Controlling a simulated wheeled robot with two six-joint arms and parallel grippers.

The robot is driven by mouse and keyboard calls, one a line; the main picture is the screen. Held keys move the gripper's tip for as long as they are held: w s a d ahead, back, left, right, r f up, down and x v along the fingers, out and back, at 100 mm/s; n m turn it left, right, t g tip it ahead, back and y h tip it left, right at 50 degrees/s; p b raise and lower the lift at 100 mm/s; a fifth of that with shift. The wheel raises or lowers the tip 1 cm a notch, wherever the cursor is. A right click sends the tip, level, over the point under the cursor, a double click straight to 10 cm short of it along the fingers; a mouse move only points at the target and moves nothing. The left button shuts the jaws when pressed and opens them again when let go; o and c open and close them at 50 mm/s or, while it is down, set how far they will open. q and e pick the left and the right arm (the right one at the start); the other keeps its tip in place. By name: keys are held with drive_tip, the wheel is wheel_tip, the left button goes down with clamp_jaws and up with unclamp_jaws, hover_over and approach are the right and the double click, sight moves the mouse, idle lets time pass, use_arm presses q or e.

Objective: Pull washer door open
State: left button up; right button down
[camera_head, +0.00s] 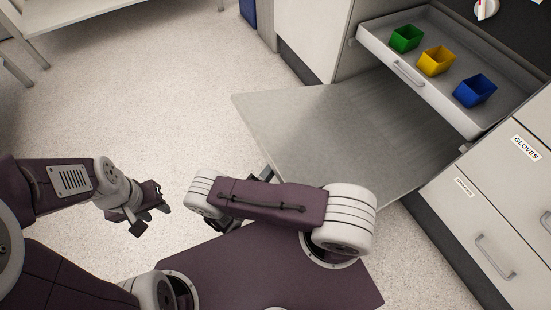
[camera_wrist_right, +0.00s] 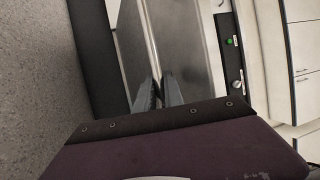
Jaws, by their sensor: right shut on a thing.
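The washer door (camera_head: 335,135) is a flat grey metal panel. It is swung down and out, lying nearly level below the drawer. It also shows in the right wrist view (camera_wrist_right: 185,50), with its edge running between my fingers. My right gripper (camera_wrist_right: 159,92) is shut on that edge. In the head view my right forearm mostly hides this gripper at the door's near left corner. My left gripper (camera_head: 148,212) is open and empty, over the floor at the left, well away from the door.
A pulled-out white drawer (camera_head: 401,72) above the door holds a green bin (camera_head: 406,39), a yellow bin (camera_head: 436,61) and a blue bin (camera_head: 474,91). White cabinets with handles and a GLOVES label stand at right. Speckled floor at left is clear.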

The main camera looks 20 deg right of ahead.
idle(0.3)
drive_tip(key=c, duration=1.5)
unclamp_jaws()
drive_tip(key=shift+o, duration=0.2)
